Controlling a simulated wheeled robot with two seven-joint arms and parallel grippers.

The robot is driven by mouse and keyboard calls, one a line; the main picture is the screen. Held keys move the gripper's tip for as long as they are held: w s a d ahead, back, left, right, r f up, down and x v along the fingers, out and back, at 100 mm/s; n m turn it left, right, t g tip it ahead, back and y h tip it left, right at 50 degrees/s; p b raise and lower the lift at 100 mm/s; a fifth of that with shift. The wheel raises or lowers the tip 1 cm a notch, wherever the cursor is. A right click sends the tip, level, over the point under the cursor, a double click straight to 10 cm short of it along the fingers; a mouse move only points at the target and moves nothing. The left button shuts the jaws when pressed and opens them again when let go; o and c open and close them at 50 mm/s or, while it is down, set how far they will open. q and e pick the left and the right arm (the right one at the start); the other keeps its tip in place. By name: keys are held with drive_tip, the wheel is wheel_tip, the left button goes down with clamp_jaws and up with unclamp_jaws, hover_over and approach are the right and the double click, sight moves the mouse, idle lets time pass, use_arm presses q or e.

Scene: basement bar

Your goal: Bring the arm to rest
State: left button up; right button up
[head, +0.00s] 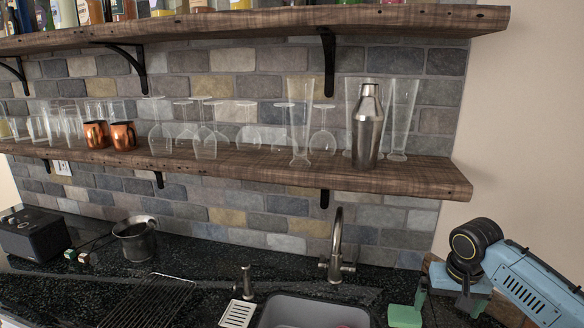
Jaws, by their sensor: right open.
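My right arm comes in from the right edge, light blue with a black round wrist joint. My right gripper (446,298) hangs at its end, low over the right end of the dark counter (215,268), beside the sink. It is open, and I see nothing held between its fingers. Its fingertips are small and partly hard to make out against the dark counter. My left gripper is not in view.
A grey sink (275,312) with a metal faucet (337,245) lies left of my right gripper. A green item (404,316) is close by. Above, a wooden shelf (420,180) holds glasses and a steel shaker (368,125). A metal pot (136,240) stands on the left.

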drive_tip(key=s+a+f+n+y, duration=0.2)
drive_tip(key=s+a+f+n, duration=0.3)
drive_tip(key=s+a+f, duration=0.8)
drive_tip(key=s+d+r+t+h, duration=0.1)
drive_tip(key=s+r+t, duration=0.15)
drive_tip(key=s, duration=1.65)
wheel_tip(320, 180, down, 33)
drive_tip(key=s+g+b, duration=0.2)
drive_tip(key=b, duration=0.7)
use_arm(q)
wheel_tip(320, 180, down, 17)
drive_tip(key=b, duration=0.8)
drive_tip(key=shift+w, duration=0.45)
use_arm(e)
drive_tip(key=s+d+f, duration=0.1)
drive_tip(key=s+f, duration=0.7)
drive_tip(key=f, duration=0.3)
drive_tip(key=s+d+f+g, duration=0.1)
drive_tip(key=s+d+f, duration=0.1)
drive_tip(key=s+f, duration=0.5)
wheel_tip(320, 180, down, 5)
drive_tip(key=shift+s+h, duration=0.3)
drive_tip(key=shift+s, duration=0.05)
